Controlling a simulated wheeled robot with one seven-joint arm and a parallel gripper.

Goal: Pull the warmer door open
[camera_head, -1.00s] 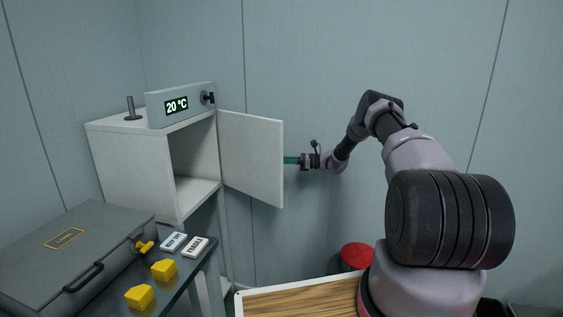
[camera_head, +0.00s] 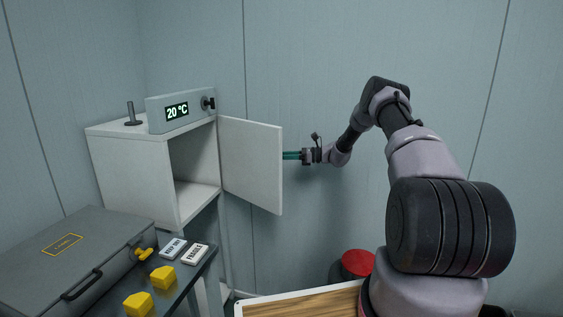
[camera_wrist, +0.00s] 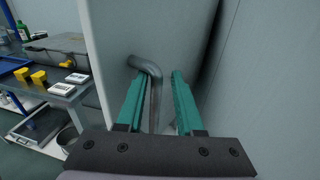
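The white warmer (camera_head: 133,172) stands at the left in the head view, with its door (camera_head: 252,164) swung wide open on the right side of its dark, empty-looking opening. My gripper (camera_head: 291,156) is at the outer face of the door, near its free edge; the door hides the fingertips there. In the wrist view the door (camera_wrist: 172,30) fills the upper middle, with a grey bent bar handle (camera_wrist: 153,80) on it. The green fingers of my gripper (camera_wrist: 155,95) are apart, one on each side of the handle, with gaps visible on both sides.
A control box (camera_head: 181,110) reading 20 °C sits on the warmer. A grey case (camera_head: 70,255), yellow blocks (camera_head: 163,277) and two labelled plates (camera_head: 195,253) lie on a table in front. A red-topped bin (camera_head: 357,263) stands near my arm's base. The wall is close behind the door.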

